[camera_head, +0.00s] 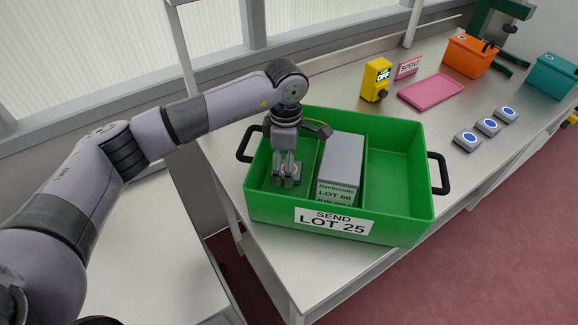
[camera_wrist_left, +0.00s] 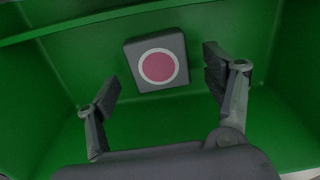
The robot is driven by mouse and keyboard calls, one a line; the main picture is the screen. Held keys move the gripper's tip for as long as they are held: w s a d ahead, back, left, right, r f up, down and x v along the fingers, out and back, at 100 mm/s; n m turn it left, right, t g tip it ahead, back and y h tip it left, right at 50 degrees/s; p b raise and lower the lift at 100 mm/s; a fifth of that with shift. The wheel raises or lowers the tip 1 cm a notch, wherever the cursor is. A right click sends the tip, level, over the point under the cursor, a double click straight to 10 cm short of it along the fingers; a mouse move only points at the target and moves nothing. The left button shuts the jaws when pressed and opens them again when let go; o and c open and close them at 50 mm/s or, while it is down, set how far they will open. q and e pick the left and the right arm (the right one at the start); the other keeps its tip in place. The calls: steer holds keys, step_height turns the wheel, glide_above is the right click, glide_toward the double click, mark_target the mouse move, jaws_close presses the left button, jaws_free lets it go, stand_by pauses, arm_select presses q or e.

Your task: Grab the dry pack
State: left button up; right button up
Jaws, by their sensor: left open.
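A small dark grey square pack with a pink-red disc ringed in white lies in the green crate (camera_head: 400,228). The left wrist view shows this pack (camera_wrist_left: 157,64) between and beyond my left gripper's fingertips, with green gaps on both sides. In the head view my left gripper (camera_head: 287,174) points down into the crate's left compartment, open, its fingers partly hiding the pack. Several grey packs with blue discs, such as the nearest pack (camera_head: 467,139), sit in a row on the bench at the right. My right gripper is not in view.
A tall grey box (camera_head: 342,160) labelled LOT 60 stands beside my gripper in the crate; the crate's right compartment is empty. On the bench are a yellow device (camera_head: 375,79) reading OFF, a pink tray (camera_head: 431,91), a SPENT sign (camera_head: 408,67), an orange bin (camera_head: 469,57) and a teal bin (camera_head: 553,76).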

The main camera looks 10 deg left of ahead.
arm_select(q)
steer(key=shift+f, duration=0.6)
steer(key=shift+c, duration=0.6)
steer(key=c, duration=1.2)
steer(key=shift+o, duration=0.2)
steer(key=shift+r, duration=0.15)
